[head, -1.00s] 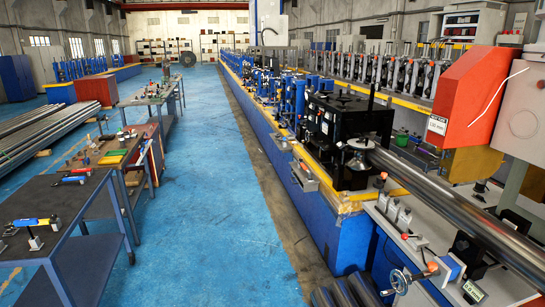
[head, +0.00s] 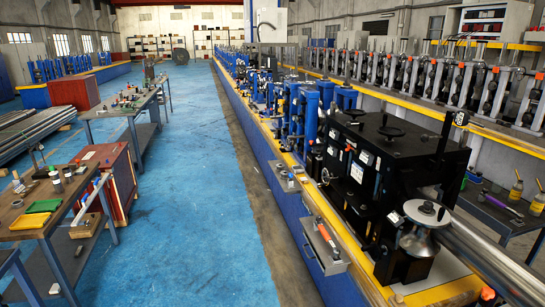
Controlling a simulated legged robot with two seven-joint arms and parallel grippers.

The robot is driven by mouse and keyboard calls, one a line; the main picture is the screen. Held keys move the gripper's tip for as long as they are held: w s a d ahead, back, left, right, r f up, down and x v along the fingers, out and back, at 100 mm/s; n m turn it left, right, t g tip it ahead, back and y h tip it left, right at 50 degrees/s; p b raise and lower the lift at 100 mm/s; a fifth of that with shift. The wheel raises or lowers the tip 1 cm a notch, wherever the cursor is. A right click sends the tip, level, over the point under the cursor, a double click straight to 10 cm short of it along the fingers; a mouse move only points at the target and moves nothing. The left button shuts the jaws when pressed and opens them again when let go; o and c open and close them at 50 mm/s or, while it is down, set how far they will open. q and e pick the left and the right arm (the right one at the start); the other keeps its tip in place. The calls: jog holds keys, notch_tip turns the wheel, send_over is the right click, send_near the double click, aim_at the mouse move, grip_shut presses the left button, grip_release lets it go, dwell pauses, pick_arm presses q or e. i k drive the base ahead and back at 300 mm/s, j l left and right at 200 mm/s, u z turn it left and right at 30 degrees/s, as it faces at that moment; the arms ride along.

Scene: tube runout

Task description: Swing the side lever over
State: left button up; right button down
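A black machine block (head: 395,165) stands on the blue and yellow line at the right. A dark upright bar (head: 443,140) with a pale-marked top rises at its right side, tilted slightly right; it may be the side lever, but I cannot tell for sure. Dark handwheels (head: 390,131) sit on top of the block. A metal roller (head: 420,235) with a pale disc above it is at the block's near end, beside a steel tube (head: 490,255). Neither of my grippers is in view.
A blue floor aisle (head: 185,200) runs clear along the machine's left. Workbenches with tools (head: 40,205) and a red cabinet (head: 110,170) line the left side. A small box with an orange-handled tool (head: 325,240) sticks out from the machine's side.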

aim_at(339, 177)
jog(key=i, duration=2.6)
jog(key=i+z, duration=0.15)
jog(key=i, duration=0.25)
